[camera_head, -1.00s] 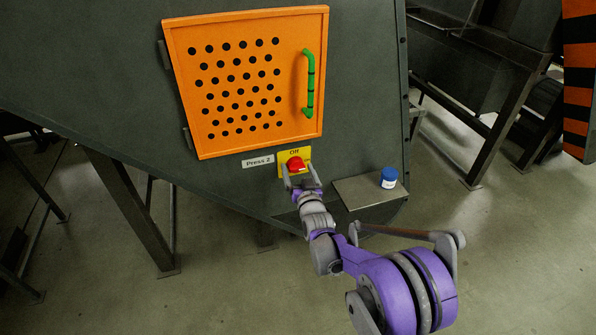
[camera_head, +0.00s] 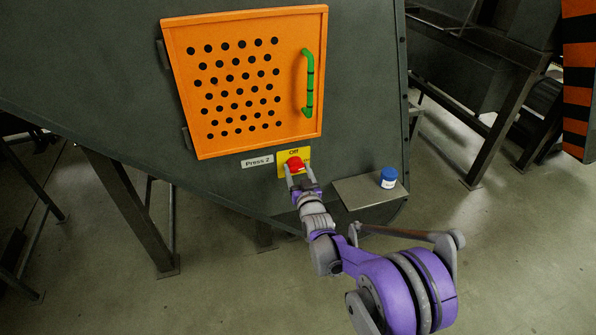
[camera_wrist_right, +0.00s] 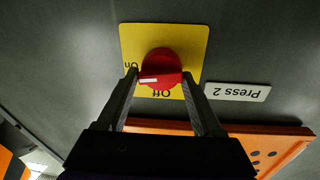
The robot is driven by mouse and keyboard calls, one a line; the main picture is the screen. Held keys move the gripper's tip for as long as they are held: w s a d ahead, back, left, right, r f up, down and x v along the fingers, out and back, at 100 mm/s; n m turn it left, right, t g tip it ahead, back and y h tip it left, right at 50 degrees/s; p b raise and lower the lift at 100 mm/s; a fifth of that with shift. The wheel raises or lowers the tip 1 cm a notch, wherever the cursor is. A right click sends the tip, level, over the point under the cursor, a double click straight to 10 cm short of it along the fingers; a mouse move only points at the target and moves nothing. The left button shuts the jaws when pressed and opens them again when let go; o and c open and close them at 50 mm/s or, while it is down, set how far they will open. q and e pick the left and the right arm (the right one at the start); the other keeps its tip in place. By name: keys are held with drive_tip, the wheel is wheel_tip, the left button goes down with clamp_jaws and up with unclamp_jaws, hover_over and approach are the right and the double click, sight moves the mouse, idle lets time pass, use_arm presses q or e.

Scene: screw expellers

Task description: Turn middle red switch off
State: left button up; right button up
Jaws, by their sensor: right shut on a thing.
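The red rotary switch (camera_head: 295,163) sits on a yellow plate (camera_head: 281,170) below the orange door, beside the "Press 2" label. My right gripper (camera_head: 298,171) reaches it from below and is shut on it. In the right wrist view, which shows the labels upside down, the fingers (camera_wrist_right: 160,76) lie at both ends of the red switch's grip bar (camera_wrist_right: 168,79). The bar's white mark is on its left end, towards the "On" lettering. "Off" is printed at the bottom of the yellow plate (camera_wrist_right: 190,38) there. My left gripper is not in view.
The orange perforated door (camera_head: 290,120) with a green handle (camera_head: 309,85) is just above the switch. A metal shelf (camera_head: 355,192) with a blue-lidded jar (camera_head: 388,178) juts out to the right of my right gripper. Open floor lies below the machine.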

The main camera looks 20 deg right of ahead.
drive_tip(key=n, duration=0.4)
drive_tip(key=shift+a+f, duration=0.15)
drive_tip(key=shift+a, duration=0.05)
drive_tip(key=n, duration=0.4)
drive_tip(key=shift+y+b, duration=0.3)
drive_tip(key=shift+b, duration=0.05)
drive_tip(key=n, duration=0.5)
drive_tip(key=shift+a+f+t, duration=0.1)
drive_tip(key=shift+f+t, duration=0.05)
drive_tip(key=shift+t, duration=0.15)
drive_tip(key=shift+f+n+y, duration=0.1)
drive_tip(key=shift+n+y, duration=0.4)
drive_tip(key=shift+n, duration=1.7)
drive_tip(key=shift+s, duration=0.1)
drive_tip(key=o, duration=1.3)
